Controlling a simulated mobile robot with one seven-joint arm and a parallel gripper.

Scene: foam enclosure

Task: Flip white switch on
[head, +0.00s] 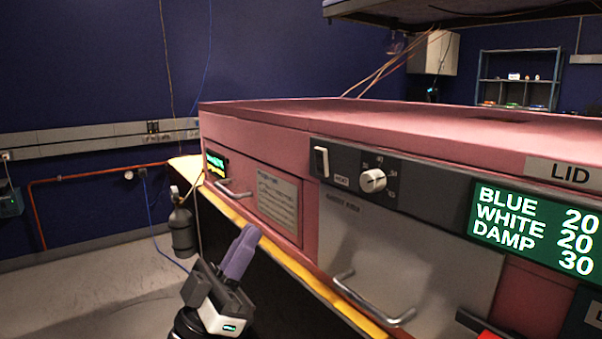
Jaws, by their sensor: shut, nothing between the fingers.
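The white switch (321,162) is a small upright rocker on the dark control panel of the pink enclosure, left of a white round knob (372,180). Whether it is on or off I cannot tell. My gripper (244,240) is at the lower middle left, in front of the enclosure and below and left of the switch. Its purple-grey fingers are together and point up, with nothing between them. It is clear of the switch.
Below the panel a grey door has a metal handle (372,302) that sticks out. A smaller handle (232,189) is further left. A yellow edge (290,262) runs along the enclosure's base. A green display (535,228) is at the right. Open floor lies at the left.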

